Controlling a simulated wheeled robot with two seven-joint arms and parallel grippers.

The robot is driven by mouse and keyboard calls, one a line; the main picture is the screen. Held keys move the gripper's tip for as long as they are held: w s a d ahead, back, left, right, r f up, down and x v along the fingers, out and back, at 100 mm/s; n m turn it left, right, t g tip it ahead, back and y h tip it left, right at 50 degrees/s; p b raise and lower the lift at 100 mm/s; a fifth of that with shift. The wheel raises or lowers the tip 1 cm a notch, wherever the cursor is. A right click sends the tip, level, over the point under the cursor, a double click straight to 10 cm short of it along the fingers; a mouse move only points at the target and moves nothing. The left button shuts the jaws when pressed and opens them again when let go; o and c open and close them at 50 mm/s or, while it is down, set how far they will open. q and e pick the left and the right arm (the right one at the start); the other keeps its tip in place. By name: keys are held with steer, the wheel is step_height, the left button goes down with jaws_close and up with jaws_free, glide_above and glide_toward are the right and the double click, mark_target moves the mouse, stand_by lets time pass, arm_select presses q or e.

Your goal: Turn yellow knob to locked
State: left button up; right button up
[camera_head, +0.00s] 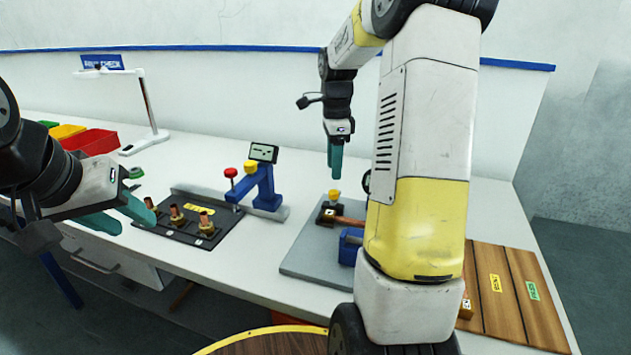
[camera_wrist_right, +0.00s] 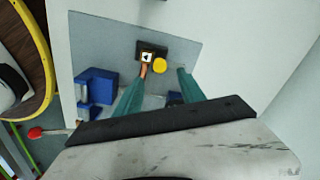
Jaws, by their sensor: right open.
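A yellow knob (camera_head: 334,195) sits at a small black block (camera_head: 327,214) on the grey mat (camera_head: 305,250). In the right wrist view the round yellow knob (camera_wrist_right: 160,67) shows between the fingertips, beside the block (camera_wrist_right: 151,47) with a black-and-white arrow label. My right gripper (camera_head: 335,168) is open above the knob, fingers pointing down, with a gap to it. Its fingers also show in the right wrist view (camera_wrist_right: 162,75). My left gripper (camera_head: 138,226) is open and empty at the left, near the table's front edge. The knob's setting cannot be read.
A wooden handle (camera_head: 346,221) and a blue block (camera_head: 350,246) lie close to the knob. A blue stand (camera_head: 266,190) has red and yellow knobs. A black plate (camera_head: 180,231) holds copper fittings. A wooden board (camera_head: 510,300) is at right; coloured bins (camera_head: 92,142) are at left.

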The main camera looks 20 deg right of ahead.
mark_target(333, 191)
step_height(333, 191, down, 7)
steer(key=shift+f, duration=0.2)
stand_by(0.3)
jaws_close()
